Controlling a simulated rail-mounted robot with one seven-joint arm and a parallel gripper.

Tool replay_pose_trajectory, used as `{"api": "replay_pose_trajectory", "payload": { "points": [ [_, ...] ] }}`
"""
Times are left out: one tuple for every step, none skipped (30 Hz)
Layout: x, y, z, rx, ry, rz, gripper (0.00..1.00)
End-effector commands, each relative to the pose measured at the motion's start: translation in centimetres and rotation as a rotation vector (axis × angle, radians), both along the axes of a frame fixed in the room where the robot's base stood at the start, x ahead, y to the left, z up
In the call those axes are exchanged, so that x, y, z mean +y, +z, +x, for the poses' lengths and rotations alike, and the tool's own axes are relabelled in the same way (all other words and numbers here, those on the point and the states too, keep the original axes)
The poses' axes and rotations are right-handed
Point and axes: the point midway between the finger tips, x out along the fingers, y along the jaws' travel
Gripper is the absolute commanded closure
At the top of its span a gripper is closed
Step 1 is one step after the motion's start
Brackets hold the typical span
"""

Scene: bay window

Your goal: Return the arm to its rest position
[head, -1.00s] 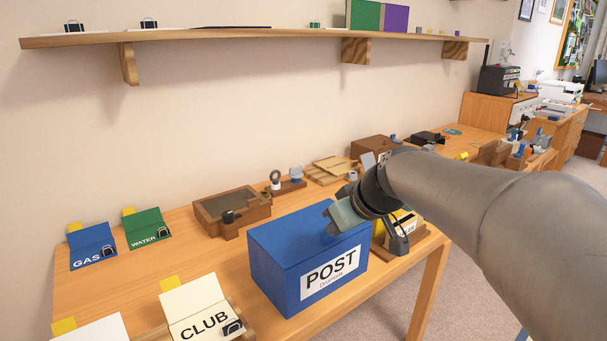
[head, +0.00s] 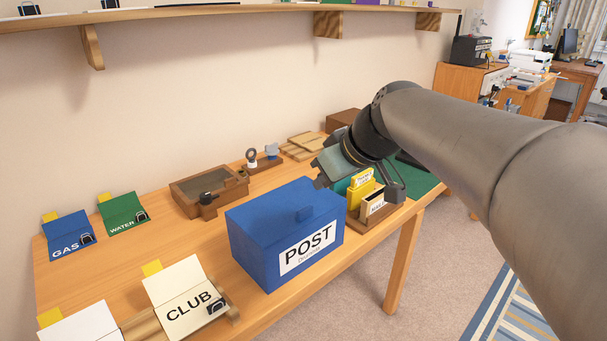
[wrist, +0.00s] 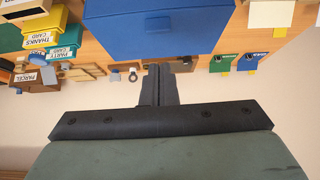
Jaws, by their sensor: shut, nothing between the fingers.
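My gripper (head: 322,180) is above and behind the right end of the blue POST box (head: 290,238) in the head view, apart from it as far as I can tell. In the wrist view its two fingers (wrist: 160,70) lie together, shut and empty, with the blue box (wrist: 160,25) beyond them. My grey arm comes in from the right of the head view and hides part of the table's right side.
A wooden table (head: 110,270) carries GAS (head: 70,235), WATER (head: 123,212) and CLUB (head: 185,295) folders, a brown tray (head: 208,190), and a card holder (head: 372,205) right of the box. A wall shelf (head: 200,14) runs above. Open floor (head: 440,250) lies right of the table.

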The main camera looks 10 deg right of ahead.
Motion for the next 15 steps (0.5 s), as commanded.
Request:
{"api": "replay_pose_trajectory", "payload": {
  "points": [
    [-0.5, 1.0, -0.6, -0.004, -0.002, 0.0, 1.0],
    [-0.7, 1.4, -1.0, -0.003, -0.001, 0.0, 1.0],
    [-1.0, 1.9, -1.4, -0.003, -0.001, 0.0, 1.0],
    [-1.2, 2.2, -1.7, -0.002, -0.001, 0.0, 1.0],
    [-1.4, 2.6, -2.0, -0.003, -0.001, 0.0, 1.0],
    [-1.6, 3.0, -2.3, -0.003, -0.001, 0.0, 1.0],
    [-1.7, 3.2, -2.5, -0.002, -0.001, 0.0, 1.0],
    [-1.8, 3.3, -2.6, -0.001, 0.0, 0.001, 1.0],
    [-2.0, 3.5, -2.8, -0.001, 0.0, 0.001, 1.0],
    [-2.0, 3.7, -3.0, 0.002, -0.002, 0.0, 1.0],
    [-2.1, 3.8, -3.1, 0.007, -0.004, 0.001, 1.0],
    [-2.1, 3.8, -3.4, 0.022, -0.013, 0.0, 1.0],
    [-2.0, 3.8, -3.8, 0.04, -0.022, 0.0, 1.0],
    [-2.0, 3.7, -4.2, 0.065, -0.037, 0.001, 1.0],
    [-1.9, 3.5, -4.9, 0.109, -0.063, 0.0, 1.0]
  ]
}}
